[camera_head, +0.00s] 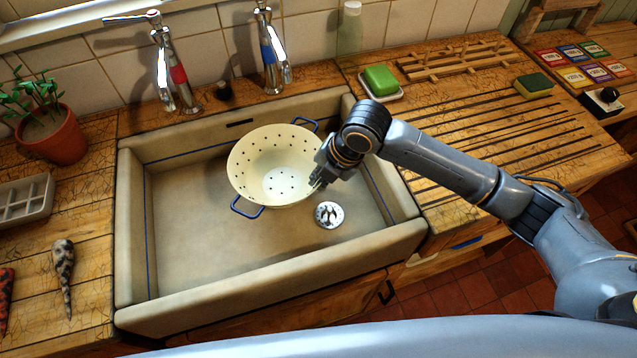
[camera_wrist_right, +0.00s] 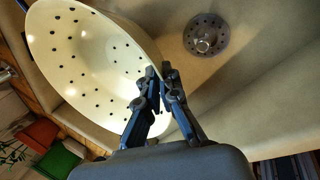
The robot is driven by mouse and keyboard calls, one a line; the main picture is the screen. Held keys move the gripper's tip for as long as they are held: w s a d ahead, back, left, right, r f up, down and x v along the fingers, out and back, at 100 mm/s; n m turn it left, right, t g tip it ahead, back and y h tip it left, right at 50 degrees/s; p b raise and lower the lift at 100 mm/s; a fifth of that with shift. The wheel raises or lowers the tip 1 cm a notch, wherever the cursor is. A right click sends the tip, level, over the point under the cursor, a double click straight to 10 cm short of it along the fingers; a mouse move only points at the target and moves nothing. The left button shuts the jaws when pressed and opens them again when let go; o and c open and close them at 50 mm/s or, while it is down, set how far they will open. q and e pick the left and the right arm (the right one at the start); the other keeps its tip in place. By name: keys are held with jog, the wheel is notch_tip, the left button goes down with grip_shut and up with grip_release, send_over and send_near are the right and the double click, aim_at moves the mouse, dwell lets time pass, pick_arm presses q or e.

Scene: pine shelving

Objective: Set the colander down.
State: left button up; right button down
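The cream colander (camera_head: 252,160), with dark holes and blue handles, is inside the pale sink basin (camera_head: 190,262), left of and behind the drain (camera_head: 329,214). My right gripper (camera_head: 320,178) is at its right rim. In the right wrist view, the fingers of my right gripper (camera_wrist_right: 160,80) are close together with the rim of the colander (camera_wrist_right: 85,60) between them. The colander looks slightly tilted in the head view. I cannot tell whether its base touches the basin floor. My left gripper is out of view.
Two taps (camera_head: 173,75) (camera_head: 270,55) stand behind the sink. A potted plant (camera_head: 55,138) is on the left counter. A green soap (camera_head: 381,80) and a wooden rack (camera_head: 455,62) are on the right. The left and front basin floor is clear.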

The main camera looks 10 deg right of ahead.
jog(key=shift+w+a+f, duration=0.1)
jog(key=shift+w+f, duration=0.15)
jog(key=shift+f+p, duration=0.5)
jog(key=shift+f, duration=1.1)
jog(key=c, duration=1.5)
grip_release()
jog(key=shift+f, duration=0.15)
jog(key=v, duration=1.2)
jog(key=shift+b, duration=0.4)
